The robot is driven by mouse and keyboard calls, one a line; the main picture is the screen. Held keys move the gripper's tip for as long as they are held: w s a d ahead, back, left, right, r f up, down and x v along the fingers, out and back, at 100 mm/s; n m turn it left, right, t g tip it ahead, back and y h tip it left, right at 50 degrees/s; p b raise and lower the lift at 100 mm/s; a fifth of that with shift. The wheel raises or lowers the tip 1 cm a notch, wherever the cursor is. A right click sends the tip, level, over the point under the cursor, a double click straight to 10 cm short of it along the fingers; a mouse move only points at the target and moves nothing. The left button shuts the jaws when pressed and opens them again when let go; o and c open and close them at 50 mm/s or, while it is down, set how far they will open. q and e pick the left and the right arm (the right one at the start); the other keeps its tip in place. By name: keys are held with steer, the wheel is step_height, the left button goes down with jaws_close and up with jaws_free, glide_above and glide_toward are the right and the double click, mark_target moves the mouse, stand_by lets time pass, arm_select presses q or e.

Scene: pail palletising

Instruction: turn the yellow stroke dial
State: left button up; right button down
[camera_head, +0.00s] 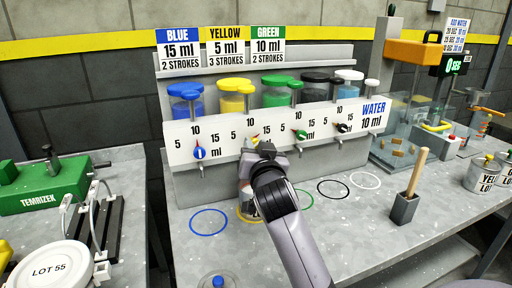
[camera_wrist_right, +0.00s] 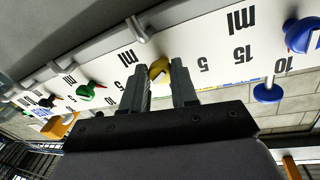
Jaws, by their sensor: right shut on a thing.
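The yellow stroke dial (camera_wrist_right: 158,69) sits on the white scale panel (camera_head: 180,145) below the yellow pump jar (camera_head: 236,95). My right gripper (camera_head: 262,150) is at the dial. In the right wrist view its two fingers stand on either side of the yellow knob, shut on it. In the head view the gripper hides most of the dial, so its pointer setting cannot be read. The sign above reads YELLOW 5 ml, 3 strokes (camera_head: 226,47). My left gripper is not in view.
The blue dial (camera_head: 199,153) is left of the gripper; the green dial (camera_head: 300,135) and black dial (camera_head: 342,127) are right. Coloured rings mark the bench, including a blue ring (camera_head: 208,222). A grey holder with a wooden stick (camera_head: 404,208) stands at the right.

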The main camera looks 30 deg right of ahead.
steer(key=n+p, duration=0.1)
steer(key=n, duration=0.2)
steer(key=shift+t, duration=0.3)
steer(key=n+t+p, duration=0.1)
steer(key=n, duration=0.4)
steer(key=shift+p, duration=0.35)
steer(key=n+p, duration=0.1)
steer(key=n, duration=0.2)
steer(key=n+t+y+p, duration=0.1)
steer(key=n, duration=0.3)
steer(key=shift+d+y, duration=0.1)
steer(key=shift+y, duration=0.2)
steer(key=n+p, duration=0.1)
steer(key=n, duration=0.2)
steer(key=n+y+p, duration=0.1)
steer(key=n, duration=0.3)
steer(key=shift+d+t+y, duration=0.1)
steer(key=shift+t+y, duration=0.2)
steer(key=shift+t, duration=0.1)
steer(key=shift+n+y+p, duration=0.7)
steer(key=shift+n+p, duration=0.4)
steer(key=shift+n, duration=1.2)
steer(key=shift+f+n, duration=0.1)
steer(key=shift+n, duration=0.2)
